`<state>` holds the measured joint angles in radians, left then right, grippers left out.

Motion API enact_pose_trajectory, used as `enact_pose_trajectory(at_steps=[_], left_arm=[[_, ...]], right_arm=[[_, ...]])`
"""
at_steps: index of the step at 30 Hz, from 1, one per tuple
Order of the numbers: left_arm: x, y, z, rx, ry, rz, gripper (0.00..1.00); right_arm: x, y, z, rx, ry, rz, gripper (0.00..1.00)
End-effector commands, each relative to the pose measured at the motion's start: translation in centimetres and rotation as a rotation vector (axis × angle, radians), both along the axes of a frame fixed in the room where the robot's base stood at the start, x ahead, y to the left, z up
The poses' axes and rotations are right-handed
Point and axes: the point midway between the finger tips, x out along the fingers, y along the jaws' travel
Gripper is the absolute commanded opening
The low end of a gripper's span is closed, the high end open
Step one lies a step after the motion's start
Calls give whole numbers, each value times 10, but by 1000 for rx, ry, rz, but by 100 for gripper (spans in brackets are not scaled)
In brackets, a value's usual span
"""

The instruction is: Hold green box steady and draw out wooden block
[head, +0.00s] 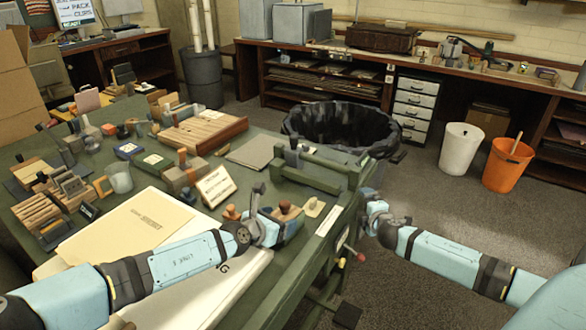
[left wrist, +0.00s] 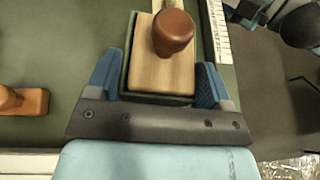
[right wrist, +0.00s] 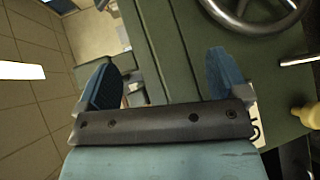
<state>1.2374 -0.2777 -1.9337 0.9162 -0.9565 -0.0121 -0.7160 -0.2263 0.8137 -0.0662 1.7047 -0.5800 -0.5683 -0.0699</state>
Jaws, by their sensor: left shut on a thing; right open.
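The green box (left wrist: 128,62) is a shallow open case on the green bench, seen from above in the left wrist view. The pale wooden block (left wrist: 160,78) with a round reddish-brown knob (left wrist: 173,32) sits inside it. My left gripper (left wrist: 160,66) is shut across the box, one blue finger against each side. In the head view the knob (head: 287,207) shows beside my left gripper (head: 277,226), which hides most of the box. My right gripper (head: 370,203) is open and empty beside the bench's right edge; its parted fingers show in the right wrist view (right wrist: 165,78).
A handwheel (right wrist: 255,12) and metal bar are close to my right gripper. A propped sign (head: 216,186), a folder (head: 136,230) and several wooden stamps crowd the bench left. A black-lined bin (head: 340,128) stands behind. Grey floor is open at right.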

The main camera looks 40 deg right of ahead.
Motion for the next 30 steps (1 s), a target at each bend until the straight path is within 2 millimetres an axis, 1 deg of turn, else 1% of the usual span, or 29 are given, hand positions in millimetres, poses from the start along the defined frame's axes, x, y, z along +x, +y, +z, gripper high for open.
enact_pose_trajectory(at_steps=[1, 2, 3, 5, 6, 8, 9, 11, 12, 14, 15, 16, 23, 26, 29, 30], left_arm=[[0, 0, 1, -1, 0, 0, 45], [0, 0, 1, -1, 0, 0, 45], [0, 0, 1, -1, 0, 0, 45], [0, 0, 1, -1, 0, 0, 45], [0, 0, 1, -1, 0, 0, 45], [0, 0, 1, -1, 0, 0, 45], [0, 0, 1, -1, 0, 0, 45], [0, 0, 1, -1, 0, 0, 45], [0, 0, 1, -1, 0, 0, 45], [0, 0, 1, -1, 0, 0, 45], [0, 0, 1, -1, 0, 0, 45], [0, 0, 0, -1, 0, 0, 45], [0, 0, 1, -1, 0, 0, 45], [0, 0, 1, -1, 0, 0, 45], [0, 0, 1, -1, 0, 0, 45], [0, 0, 1, -1, 0, 0, 45]], right_arm=[[10, -24, 21, -73, -15, -11, 93], [15, -37, 33, -114, -21, -17, 93], [21, -53, 49, -168, -31, -27, 93], [28, -76, 72, -243, -45, -42, 93], [33, -89, 88, -290, -54, -51, 93], [38, -108, 110, -356, -66, -67, 93], [41, -119, 125, -394, -73, -77, 93], [45, -135, 146, -451, -83, -93, 93], [47, -145, 160, -487, -90, -104, 93], [51, -158, 181, -531, -101, -127, 93], [54, -166, 195, -547, -108, -150, 93], [58, -170, 200, -538, -112, -174, 93], [85, -161, 198, -328, -68, -326, 93], [101, -150, 196, -218, -18, -379, 93], [119, -133, 196, -105, 52, -412, 93], [126, -125, 195, -61, 86, -418, 93]])
